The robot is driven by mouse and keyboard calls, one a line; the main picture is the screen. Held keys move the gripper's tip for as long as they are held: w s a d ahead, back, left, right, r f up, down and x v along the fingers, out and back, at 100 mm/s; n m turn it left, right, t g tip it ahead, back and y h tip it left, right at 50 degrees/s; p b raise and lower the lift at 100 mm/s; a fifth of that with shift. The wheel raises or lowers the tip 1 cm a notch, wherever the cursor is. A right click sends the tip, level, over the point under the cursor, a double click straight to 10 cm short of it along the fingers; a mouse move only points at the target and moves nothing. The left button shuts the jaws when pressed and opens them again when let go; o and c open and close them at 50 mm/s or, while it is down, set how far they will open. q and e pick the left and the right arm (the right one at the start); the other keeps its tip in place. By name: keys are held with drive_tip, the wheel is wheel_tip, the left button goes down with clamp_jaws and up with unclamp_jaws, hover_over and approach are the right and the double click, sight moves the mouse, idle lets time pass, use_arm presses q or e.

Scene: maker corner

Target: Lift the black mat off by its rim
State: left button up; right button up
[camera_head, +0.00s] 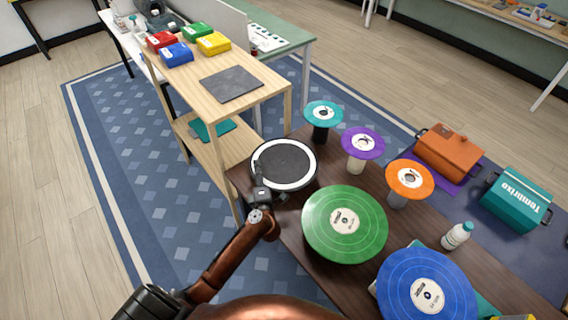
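A round black mat (284,164) lies flat on a round white platter (313,180) at the far left end of the dark brown table. The white edge shows as a ring around it. My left gripper (264,186) is at the near left rim of the mat and platter and covers a small part of that edge. The fingers are small and dark against the mat, so I cannot tell whether they touch it or are open or shut. My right gripper is not in view.
A green record (345,224) lies close to the right of the platter, with a blue record (427,297) beyond. Teal (323,113), purple (363,143) and orange (409,179) discs stand raised behind. A light wooden shelf unit (196,84) adjoins the table's left end.

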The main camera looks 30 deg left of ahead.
use_arm(q)
clamp_jaws()
idle(0.5)
